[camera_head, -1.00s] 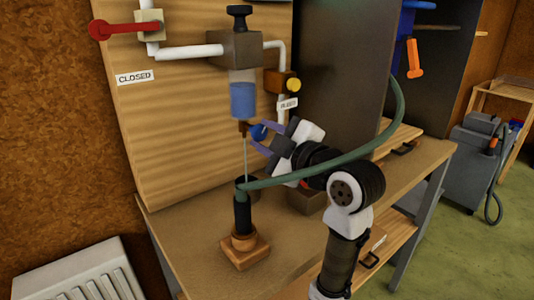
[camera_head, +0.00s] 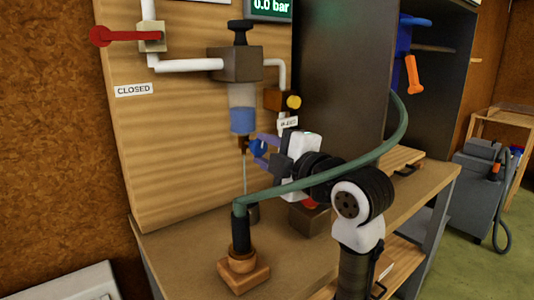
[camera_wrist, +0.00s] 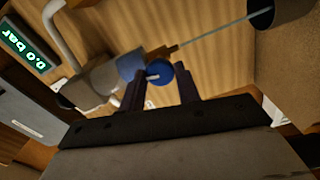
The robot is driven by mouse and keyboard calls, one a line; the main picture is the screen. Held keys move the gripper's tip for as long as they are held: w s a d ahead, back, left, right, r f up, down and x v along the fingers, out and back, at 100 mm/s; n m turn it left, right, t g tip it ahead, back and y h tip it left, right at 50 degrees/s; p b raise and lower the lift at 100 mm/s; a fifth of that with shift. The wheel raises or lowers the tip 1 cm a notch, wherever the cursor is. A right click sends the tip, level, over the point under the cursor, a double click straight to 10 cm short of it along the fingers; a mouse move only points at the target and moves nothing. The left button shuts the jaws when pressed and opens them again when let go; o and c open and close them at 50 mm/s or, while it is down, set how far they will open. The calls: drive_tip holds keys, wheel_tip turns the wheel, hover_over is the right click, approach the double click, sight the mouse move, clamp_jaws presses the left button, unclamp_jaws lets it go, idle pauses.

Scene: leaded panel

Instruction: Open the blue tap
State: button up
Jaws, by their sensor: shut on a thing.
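The blue tap (camera_head: 257,147) is a small round knob under the clear filter bowl (camera_head: 242,97), which holds blue liquid in its lower part. In the wrist view the tap (camera_wrist: 160,73) sits between the two purple fingers of my gripper (camera_wrist: 160,88). In the head view my gripper (camera_head: 265,153) reaches it from the right and is shut on it. A brass outlet (camera_wrist: 162,51) is beside the tap. A thin pale line (camera_head: 244,176), which looks like a stream, runs from it down to a dark cup (camera_head: 252,213).
A green hose (camera_head: 310,182) arches over my arm from a black fitting on a wooden block (camera_head: 244,274). A red lever (camera_head: 125,36) is on the pipe above a CLOSED label (camera_head: 134,89). The display (camera_head: 268,8) reads 0.0 bar. A dark panel (camera_head: 345,80) stands at right.

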drive_tip(key=o, duration=0.9)
drive_tip(key=shift+o, duration=0.2)
drive_tip(key=b+v, duration=0.1)
drive_tip(key=v, duration=1.2)
drive_tip(key=shift+s+d+b, duration=0.25)
drive_tip(key=shift+s+b, duration=0.1)
drive_tip(key=shift+d, duration=0.1)
